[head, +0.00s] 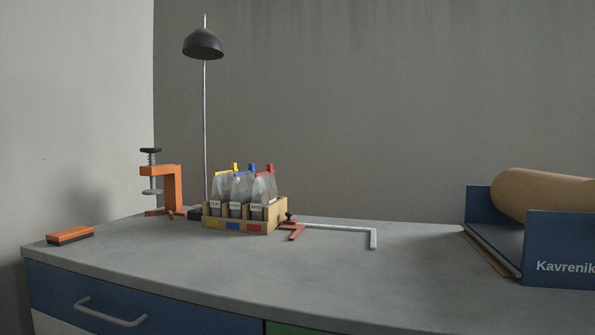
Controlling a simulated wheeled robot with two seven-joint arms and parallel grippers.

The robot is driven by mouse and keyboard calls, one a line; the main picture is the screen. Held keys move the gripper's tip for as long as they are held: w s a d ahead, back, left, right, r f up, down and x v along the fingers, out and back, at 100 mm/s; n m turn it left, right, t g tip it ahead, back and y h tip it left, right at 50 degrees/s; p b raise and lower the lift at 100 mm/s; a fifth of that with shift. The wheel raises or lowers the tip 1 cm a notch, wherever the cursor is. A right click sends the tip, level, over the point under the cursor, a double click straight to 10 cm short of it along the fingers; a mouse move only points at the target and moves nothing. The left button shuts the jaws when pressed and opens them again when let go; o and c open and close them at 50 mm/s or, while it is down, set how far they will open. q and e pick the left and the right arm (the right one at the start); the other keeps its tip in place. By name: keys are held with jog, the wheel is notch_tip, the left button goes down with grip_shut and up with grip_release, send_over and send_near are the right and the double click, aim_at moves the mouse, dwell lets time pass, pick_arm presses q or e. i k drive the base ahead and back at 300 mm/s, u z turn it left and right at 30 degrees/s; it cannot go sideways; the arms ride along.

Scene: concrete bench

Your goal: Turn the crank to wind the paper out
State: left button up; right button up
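The paper is a thick brown roll (545,190) at the right edge in the head view. It lies in a dark blue holder (560,235) whose side plate reads "Kavrenik". The holder's right part is cut off by the picture edge. A thin brown edge (487,253), perhaps paper, shows low along the holder's left side. I cannot see a crank on the visible part of the holder. Neither of my grippers is in view.
An orange clamp (174,188), a lamp (203,45) and a wooden box (255,222) of pouches stand at the back left. A red-and-grey bar tool (335,227) lies beside the box. An orange block (70,235) is far left. The bench middle is clear.

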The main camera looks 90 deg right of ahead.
aim_at(514, 191)
jog(key=z, duration=2.2)
jog(key=k, duration=0.6)
jog(key=z, duration=1.7)
jog(key=i, duration=0.5)
jog(key=u, duration=1)
jog(key=k, duration=0.5)
jog(key=u, duration=0.15)
